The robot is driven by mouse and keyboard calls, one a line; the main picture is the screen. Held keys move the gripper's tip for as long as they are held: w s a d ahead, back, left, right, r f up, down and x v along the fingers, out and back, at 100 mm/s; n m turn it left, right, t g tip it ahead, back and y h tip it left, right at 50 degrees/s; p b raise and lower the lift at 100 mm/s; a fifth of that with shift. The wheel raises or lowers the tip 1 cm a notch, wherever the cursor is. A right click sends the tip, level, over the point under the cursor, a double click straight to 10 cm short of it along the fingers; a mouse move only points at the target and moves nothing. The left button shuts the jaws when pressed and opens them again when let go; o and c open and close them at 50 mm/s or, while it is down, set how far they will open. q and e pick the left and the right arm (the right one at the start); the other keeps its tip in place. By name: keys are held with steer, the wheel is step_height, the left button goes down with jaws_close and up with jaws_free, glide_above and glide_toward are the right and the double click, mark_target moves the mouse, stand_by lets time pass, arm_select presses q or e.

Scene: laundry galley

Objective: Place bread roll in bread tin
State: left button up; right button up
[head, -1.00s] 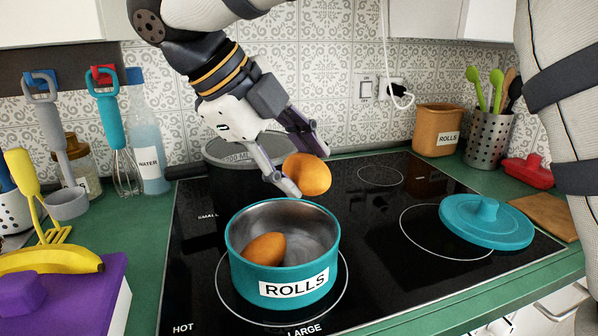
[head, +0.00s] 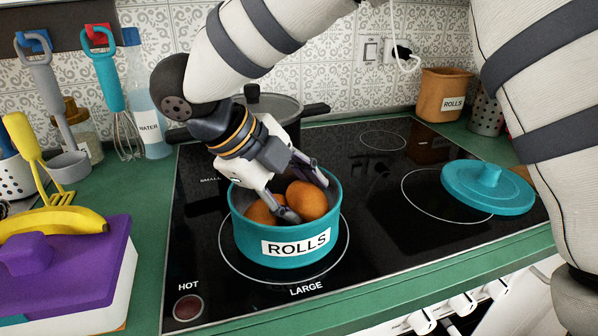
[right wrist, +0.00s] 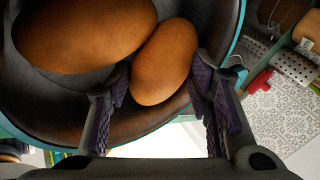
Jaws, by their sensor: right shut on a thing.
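A teal pot labelled ROLLS (head: 270,250) stands on the hob's front left ring. My right gripper (head: 305,198) reaches down into it, shut on a brown bread roll (head: 308,201). The right wrist view shows this roll (right wrist: 165,62) between the two fingertips (right wrist: 160,85). A second roll (head: 261,212) lies in the pot to its left and shows large in the right wrist view (right wrist: 80,35). The two rolls look close together or touching. Whether the held roll rests on the pot's bottom is hidden. My left gripper is not in view.
A teal lid (head: 487,188) lies on the hob at right. A dark lidded pot (head: 270,105) stands behind. An orange-brown container (head: 445,95), also labelled ROLLS, stands at the back right. A purple-lidded box (head: 70,265) with a banana (head: 50,222) is at left.

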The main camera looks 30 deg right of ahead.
steer(key=shift+f, duration=0.3)
steer(key=shift+f, duration=0.4)
steer(key=o, duration=1.3)
steer(key=shift+o, duration=0.4)
steer(key=o, duration=0.5)
